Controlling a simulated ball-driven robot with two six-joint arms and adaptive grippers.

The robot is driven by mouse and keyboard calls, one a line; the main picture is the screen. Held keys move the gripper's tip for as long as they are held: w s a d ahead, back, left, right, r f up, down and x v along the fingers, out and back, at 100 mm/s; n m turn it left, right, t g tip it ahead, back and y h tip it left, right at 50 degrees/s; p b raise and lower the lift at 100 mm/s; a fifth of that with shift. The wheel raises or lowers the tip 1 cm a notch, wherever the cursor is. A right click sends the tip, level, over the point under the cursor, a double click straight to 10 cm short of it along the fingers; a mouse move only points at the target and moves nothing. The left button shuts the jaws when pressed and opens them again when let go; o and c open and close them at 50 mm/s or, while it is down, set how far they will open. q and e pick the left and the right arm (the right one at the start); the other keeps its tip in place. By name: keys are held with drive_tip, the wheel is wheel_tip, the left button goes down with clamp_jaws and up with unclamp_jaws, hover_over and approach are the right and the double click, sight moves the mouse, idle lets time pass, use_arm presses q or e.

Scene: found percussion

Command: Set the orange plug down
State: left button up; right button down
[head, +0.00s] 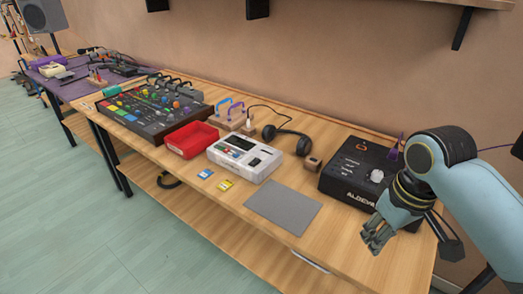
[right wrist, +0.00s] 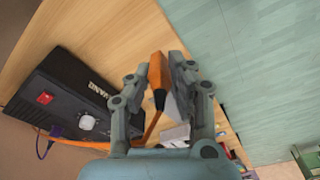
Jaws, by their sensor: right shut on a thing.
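My right gripper (head: 378,236) is in front of the black amplifier box (head: 352,172), near the table's front right edge, pointing down. In the right wrist view, its fingers (right wrist: 170,88) are shut on the orange plug (right wrist: 157,72). An orange cable (right wrist: 152,128) runs back from the plug. The plug does not show in the head view, where the gripper hides it. The black box also shows in the right wrist view (right wrist: 62,100), left of the gripper. I cannot tell how high the plug is. My left gripper is not in view.
A grey mat (head: 283,208) lies bare left of the box. A white device (head: 246,157), a red bin (head: 191,139), headphones (head: 287,138) and a mixer (head: 150,108) stand further left. Bare wood (head: 340,228) lies between the mat and my gripper.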

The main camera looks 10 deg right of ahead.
drive_tip(key=shift+f, duration=0.1)
drive_tip(key=w+f, duration=0.2)
drive_tip(key=w, duration=0.1)
drive_tip(key=w+f, duration=0.2)
drive_tip(key=w, duration=0.2)
drive_tip(key=w+f+b, duration=0.1)
drive_tip(key=w+f, duration=0.1)
drive_tip(key=w, duration=0.2)
drive_tip(key=shift+d+f, duration=0.25)
drive_tip(key=shift+f, duration=0.1)
drive_tip(key=shift+w+f, duration=0.15)
wheel_tip(320, 180, down, 3)
drive_tip(key=shift+f, duration=0.4)
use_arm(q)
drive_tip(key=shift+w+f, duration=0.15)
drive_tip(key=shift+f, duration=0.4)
